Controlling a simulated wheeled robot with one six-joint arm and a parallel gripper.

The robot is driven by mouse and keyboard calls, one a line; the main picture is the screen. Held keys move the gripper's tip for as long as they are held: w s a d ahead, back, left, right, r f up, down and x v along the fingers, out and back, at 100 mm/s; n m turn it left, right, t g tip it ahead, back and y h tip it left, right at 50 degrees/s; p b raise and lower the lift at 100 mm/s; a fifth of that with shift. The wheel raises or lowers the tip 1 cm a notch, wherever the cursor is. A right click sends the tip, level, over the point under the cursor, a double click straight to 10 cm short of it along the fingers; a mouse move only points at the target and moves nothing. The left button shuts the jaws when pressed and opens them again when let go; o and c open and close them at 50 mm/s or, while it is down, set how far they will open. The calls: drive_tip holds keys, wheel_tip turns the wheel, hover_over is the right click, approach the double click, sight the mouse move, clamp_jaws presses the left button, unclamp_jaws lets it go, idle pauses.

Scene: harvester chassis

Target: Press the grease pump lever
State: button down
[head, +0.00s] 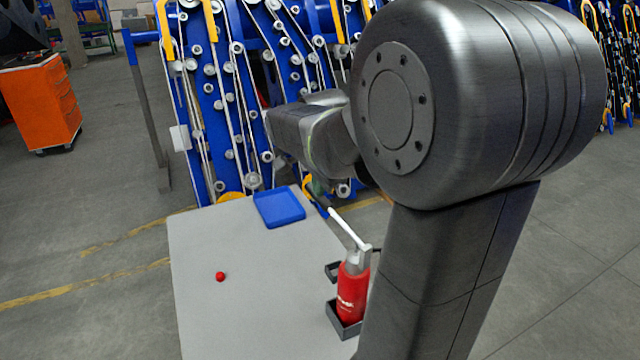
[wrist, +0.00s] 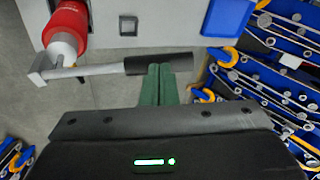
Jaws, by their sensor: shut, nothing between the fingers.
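The red grease pump (head: 352,293) stands upright in a dark holder at the table's right edge. Its lever (head: 346,229) is a pale rod that slopes up and left to a black handle, partly hidden by my arm. In the wrist view the pump (wrist: 68,22) is at upper left, and the lever's black grip (wrist: 135,66) runs across the middle. My gripper (wrist: 159,68) is shut and empty, its green fingertips overlapping the black grip near its outer end. Whether they touch it I cannot tell.
The grey table (head: 225,310) carries a blue tray (head: 279,207) at its far side and a small red ball (head: 220,276). The blue harvester chassis (head: 225,100) with belts and pulleys stands behind. An orange cabinet (head: 42,103) is at far left.

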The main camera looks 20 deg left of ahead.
drive_tip(key=shift+a+f, duration=0.1)
idle(0.3)
drive_tip(key=shift+w+a+f+h+p, duration=0.15)
drive_tip(key=shift+a+f+h+p, duration=0.15)
drive_tip(key=shift+f+h+p, duration=0.25)
wheel_tip(320, 180, down, 8)
drive_tip(key=a+g+h+b, duration=0.1)
drive_tip(key=h, duration=0.1)
drive_tip(key=shift+w+a+g+b, duration=0.3)
drive_tip(key=shift+w+b, duration=0.05)
drive_tip(key=shift+b, duration=0.05)
drive_tip(key=shift+s+f+h, duration=0.1)
drive_tip(key=shift+f+h, duration=0.05)
drive_tip(key=shift+h, duration=0.1)
drive_tip(key=v, duration=1.4)
drive_tip(key=shift+r+b, duration=0.3)
drive_tip(key=shift+b, duration=0.05)
